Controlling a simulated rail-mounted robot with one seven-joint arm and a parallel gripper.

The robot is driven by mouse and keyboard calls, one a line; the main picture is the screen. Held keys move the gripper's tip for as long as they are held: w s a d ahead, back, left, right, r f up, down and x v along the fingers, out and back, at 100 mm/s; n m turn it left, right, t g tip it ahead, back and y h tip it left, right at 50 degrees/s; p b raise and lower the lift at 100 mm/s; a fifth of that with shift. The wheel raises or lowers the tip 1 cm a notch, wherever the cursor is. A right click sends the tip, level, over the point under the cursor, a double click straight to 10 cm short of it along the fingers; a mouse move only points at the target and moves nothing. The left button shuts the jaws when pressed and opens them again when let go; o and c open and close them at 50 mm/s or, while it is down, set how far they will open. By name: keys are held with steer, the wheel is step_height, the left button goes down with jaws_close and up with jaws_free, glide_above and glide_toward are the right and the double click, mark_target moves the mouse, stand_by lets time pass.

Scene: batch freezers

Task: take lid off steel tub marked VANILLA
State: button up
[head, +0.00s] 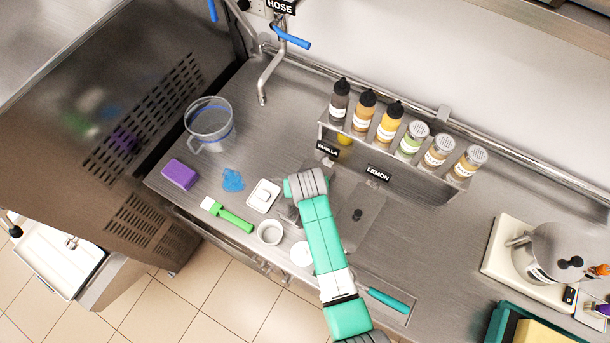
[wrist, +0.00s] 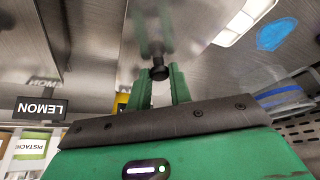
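In the wrist view a black lid knob (wrist: 157,72) on a short stem stands between the two green fingertips. The knob about fills the gap, but I cannot tell whether the fingers press on it. The lid (wrist: 105,40) looks flat, grey and in place.
The LEMON tub's knobbed lid (head: 362,216) is just right. A rack of bottles and shakers (head: 390,150) stands behind. A white tub (head: 264,196), green-handled tool (head: 227,214), cup (head: 270,232), blue cloth (head: 233,180), purple sponge (head: 179,174) and clear jug (head: 210,125) are left.

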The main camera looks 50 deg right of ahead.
jaws_close()
